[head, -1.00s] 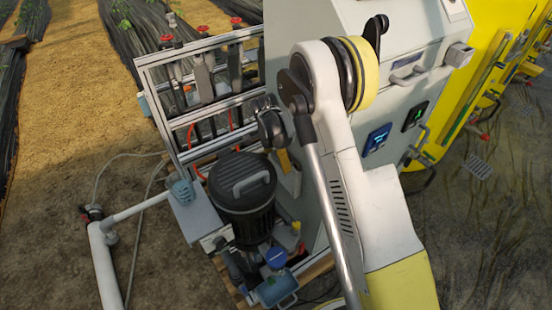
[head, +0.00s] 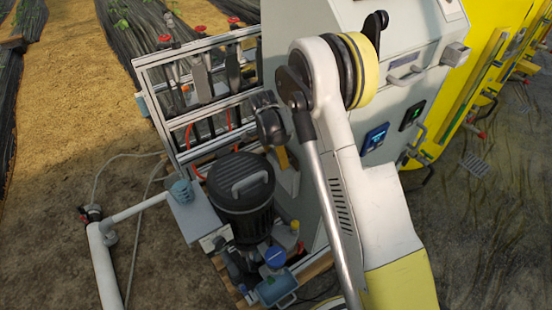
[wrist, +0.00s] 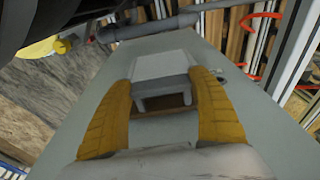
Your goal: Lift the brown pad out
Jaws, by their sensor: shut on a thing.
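In the wrist view, my gripper (wrist: 165,82) has its two ochre fingers close on either side of a pale grey block with a small opening. A brown strip, which looks like the brown pad (wrist: 165,102), shows between the fingers below that block. The fingers are shut on it; the exact contact is hard to make out. In the head view, my gripper (head: 284,160) points down between the black ribbed tank and the grey cabinet. The brown pad cannot be made out there.
The black ribbed tank (head: 241,195) stands left of my gripper. The grey cabinet (head: 345,20) rises close on the right. An aluminium frame (head: 190,105) with red-handled valves stands behind. A blue-lidded bottle (head: 275,258) is low in front.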

